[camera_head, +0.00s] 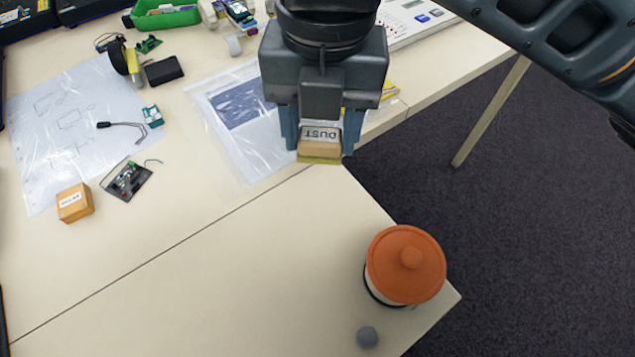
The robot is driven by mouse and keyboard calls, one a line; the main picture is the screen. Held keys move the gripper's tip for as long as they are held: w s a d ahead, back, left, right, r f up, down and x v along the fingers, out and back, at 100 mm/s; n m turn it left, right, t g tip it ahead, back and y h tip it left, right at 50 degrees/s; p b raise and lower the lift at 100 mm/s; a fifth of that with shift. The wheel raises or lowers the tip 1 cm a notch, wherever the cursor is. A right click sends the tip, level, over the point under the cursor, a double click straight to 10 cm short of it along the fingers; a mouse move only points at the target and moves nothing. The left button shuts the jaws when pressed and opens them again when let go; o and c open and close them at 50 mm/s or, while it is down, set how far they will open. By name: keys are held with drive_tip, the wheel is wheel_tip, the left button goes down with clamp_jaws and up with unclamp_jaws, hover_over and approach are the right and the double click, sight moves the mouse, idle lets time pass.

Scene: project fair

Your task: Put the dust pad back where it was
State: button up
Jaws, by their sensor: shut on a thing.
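My gripper (321,140) hangs over the table near its right edge, pointing down. It is shut on the dust pad (320,147), a wooden block with a white "DUST" label and a yellowish underside, which sits between the two blue fingers. The pad appears to be above the table, close to the seam between two table tops; the exact height is hard to tell.
An orange-lidded jar (405,265) and a small grey disc (367,337) stand near the front right corner. A plastic sleeve (225,135) lies left of my gripper. Circuit boards (128,181) and a black box (164,71) lie at the left. The near table top (210,270) is mostly clear.

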drive_tip(key=s+a+n+b, duration=0.1)
drive_tip(key=s+n+b, duration=0.1)
drive_tip(key=s+n, duration=0.5)
drive_tip(key=n, duration=0.1)
hover_over(314, 176)
wheel_tip(314, 176, down, 8)
drive_tip(key=shift+s+r+p, duration=0.15)
drive_tip(key=shift+r+p, duration=0.1)
drive_tip(key=shift+p, duration=0.1)
drive_tip(key=shift+f, duration=2.05)
drive_tip(key=shift+f, duration=0.15)
drive_tip(key=o, duration=0.9)
drive_tip(key=shift+o, duration=0.2)
wheel_tip(314, 176, up, 12)
